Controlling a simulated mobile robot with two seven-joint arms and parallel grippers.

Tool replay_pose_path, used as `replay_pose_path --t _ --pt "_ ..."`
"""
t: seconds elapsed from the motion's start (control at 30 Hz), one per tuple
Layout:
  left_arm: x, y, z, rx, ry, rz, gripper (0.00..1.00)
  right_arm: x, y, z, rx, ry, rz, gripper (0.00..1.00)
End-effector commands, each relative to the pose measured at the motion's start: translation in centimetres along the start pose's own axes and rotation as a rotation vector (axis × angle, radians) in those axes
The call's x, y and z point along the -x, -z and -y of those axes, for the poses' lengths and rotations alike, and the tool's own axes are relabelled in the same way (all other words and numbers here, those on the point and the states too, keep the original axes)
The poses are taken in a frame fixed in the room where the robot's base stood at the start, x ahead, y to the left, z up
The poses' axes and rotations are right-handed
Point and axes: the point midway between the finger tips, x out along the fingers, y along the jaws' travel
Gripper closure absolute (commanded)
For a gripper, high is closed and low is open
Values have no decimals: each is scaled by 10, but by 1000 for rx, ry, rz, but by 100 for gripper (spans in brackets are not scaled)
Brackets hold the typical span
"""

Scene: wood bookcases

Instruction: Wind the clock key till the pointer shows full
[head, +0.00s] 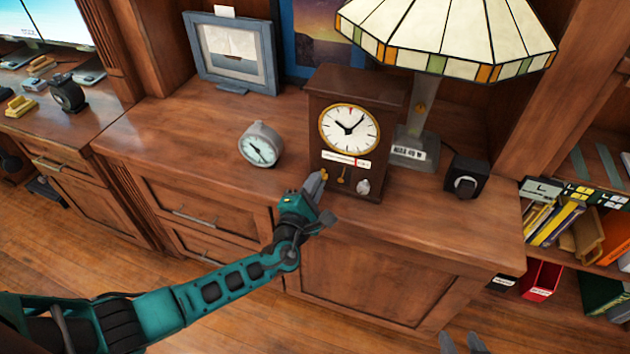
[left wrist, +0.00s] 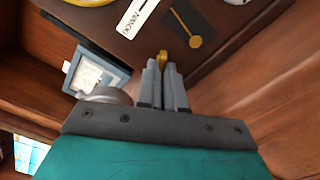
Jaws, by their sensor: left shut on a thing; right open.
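The wooden mantel clock (head: 318,108) stands upright on the cabinet top, with a round white dial (head: 348,129). Below the dial is a white strip (head: 340,158) with a red part at its right end; where its pointer stands is too small to tell. My left gripper (head: 322,178) is at the clock's lower front left. In the left wrist view its fingers (left wrist: 165,75) are shut on the small brass key (left wrist: 164,56), mostly hidden between them. A brass pendulum (left wrist: 194,40) hangs beside it on the clock front. My right gripper (head: 461,343) is open and empty at the bottom edge.
A round grey gauge (head: 262,145) stands left of the clock, a picture frame (head: 238,55) behind it. A lamp (head: 445,35) rises behind right, with a black box with a knob (head: 465,177) near it. The cabinet top's front left (head: 170,140) is clear.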

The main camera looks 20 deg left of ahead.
Motion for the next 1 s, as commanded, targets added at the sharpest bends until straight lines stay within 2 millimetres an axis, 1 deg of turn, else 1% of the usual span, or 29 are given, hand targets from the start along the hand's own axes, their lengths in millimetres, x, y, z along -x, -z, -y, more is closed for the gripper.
replay_pose_path --t 0.03,0.23,0.67,0.7,0.93,1.0 --pt "-2 -1 -3 -16 -5 1 100 1 2 0 0 0 0 57" --pt "-1 -1 -3 -51 -5 1 100 2 3 0 0 1 0 57" --pt "-1 -1 -2 -55 -5 1 100 2 3 0 0 0 0 57" --pt "-1 -1 -2 -55 -5 1 89 2 3 0 0 0 0 57" --pt "-1 0 -1 -54 -3 0 67 2 3 0 0 0 -1 57" --pt "0 0 -1 -54 -2 0 67 2 3 0 0 0 -1 57"
